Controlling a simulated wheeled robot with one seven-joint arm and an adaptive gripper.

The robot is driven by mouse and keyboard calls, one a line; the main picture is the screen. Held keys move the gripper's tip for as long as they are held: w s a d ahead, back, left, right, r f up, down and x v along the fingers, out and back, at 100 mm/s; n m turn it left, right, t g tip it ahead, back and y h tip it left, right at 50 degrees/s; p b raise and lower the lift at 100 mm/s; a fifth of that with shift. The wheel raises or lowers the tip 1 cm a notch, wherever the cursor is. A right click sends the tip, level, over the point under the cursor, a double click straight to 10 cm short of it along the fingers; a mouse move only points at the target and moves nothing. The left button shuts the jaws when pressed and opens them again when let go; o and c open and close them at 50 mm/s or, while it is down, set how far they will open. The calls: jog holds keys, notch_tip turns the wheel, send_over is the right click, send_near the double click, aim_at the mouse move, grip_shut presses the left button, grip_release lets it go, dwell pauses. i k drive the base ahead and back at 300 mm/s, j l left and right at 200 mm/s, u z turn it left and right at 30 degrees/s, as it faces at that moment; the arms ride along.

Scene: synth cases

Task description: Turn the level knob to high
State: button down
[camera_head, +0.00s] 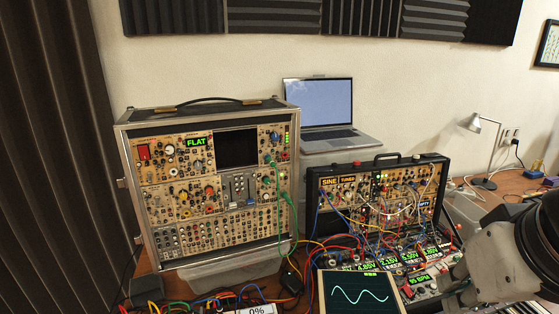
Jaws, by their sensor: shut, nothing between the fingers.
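I cannot tell which of the many small knobs is the level knob; their labels are too small to read. The large case (123,160) at left carries panels of knobs and a green FLAT display (196,142). The smaller case (313,190) at right holds patched modules with SINE and TUNED displays. A white 0% readout (257,311) is cut by the bottom edge. My gripper (447,293) shows only in small part, low at right beside the smaller case's front modules, mostly hidden by my arm. It appears shut and empty.
Green, red and blue cables hang between and in front of the cases. A screen with a sine wave (360,293) stands at bottom centre. A laptop (318,108) sits behind. A lamp (475,124) stands at right. Little table is free.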

aim_at(274, 135)
jog(key=j+z, duration=0.7)
jog(key=j, duration=0.15)
